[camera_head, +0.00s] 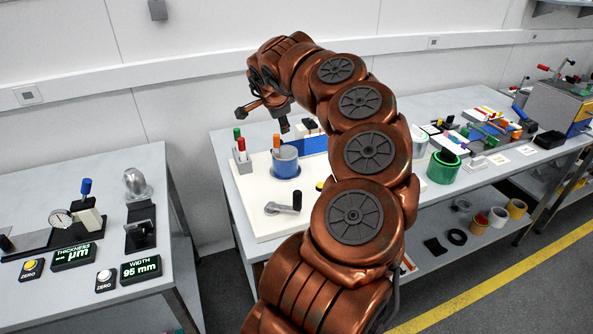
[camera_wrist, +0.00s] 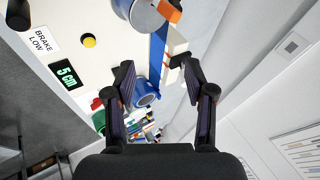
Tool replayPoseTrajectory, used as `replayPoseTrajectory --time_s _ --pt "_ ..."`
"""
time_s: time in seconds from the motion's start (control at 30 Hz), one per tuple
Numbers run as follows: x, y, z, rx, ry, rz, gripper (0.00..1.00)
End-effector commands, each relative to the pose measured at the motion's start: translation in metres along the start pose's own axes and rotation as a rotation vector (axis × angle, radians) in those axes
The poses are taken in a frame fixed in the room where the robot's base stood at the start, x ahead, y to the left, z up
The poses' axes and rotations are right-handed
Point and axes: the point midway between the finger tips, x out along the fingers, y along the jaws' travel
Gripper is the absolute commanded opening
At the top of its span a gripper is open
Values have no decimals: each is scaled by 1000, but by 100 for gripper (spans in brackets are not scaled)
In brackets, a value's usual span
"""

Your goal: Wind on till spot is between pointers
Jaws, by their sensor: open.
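My gripper (camera_head: 263,118) is open and empty above the back of the white board (camera_head: 262,220); its spread fingers (camera_wrist: 160,75) frame the wrist view. A drum (camera_head: 286,160) with a blue lower part and an upright orange knob (camera_head: 276,143) stands on the board, apart from my fingers. In the wrist view the drum (camera_wrist: 148,12) is at the top with its orange knob (camera_wrist: 170,11). A blue strip (camera_head: 314,145) runs from it; it also shows in the wrist view (camera_wrist: 157,52). A white block (camera_wrist: 178,48) stands beside the strip. I cannot make out spot or pointers.
A crank handle (camera_head: 284,208) lies at the board's front. Red and green pegs (camera_head: 240,146) stand at its left. The wrist view shows a "5 cm" display (camera_wrist: 67,75), a "BRAKE LOW" label (camera_wrist: 40,41), a yellow button (camera_wrist: 89,40) and a blue roll (camera_wrist: 146,92).

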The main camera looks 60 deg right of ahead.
Motion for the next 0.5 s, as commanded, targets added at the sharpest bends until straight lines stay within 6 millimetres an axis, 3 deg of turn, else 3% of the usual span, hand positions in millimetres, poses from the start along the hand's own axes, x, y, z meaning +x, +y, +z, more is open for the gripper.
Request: replayPoseTrajectory --time_s 0.1,0.2,0.3,0.5 --pt "24 64 1 41 -86 229 54" --pt "33 108 10 58 -167 380 54" --pt "35 138 18 67 -233 483 54" --pt "37 162 28 69 -292 558 54"
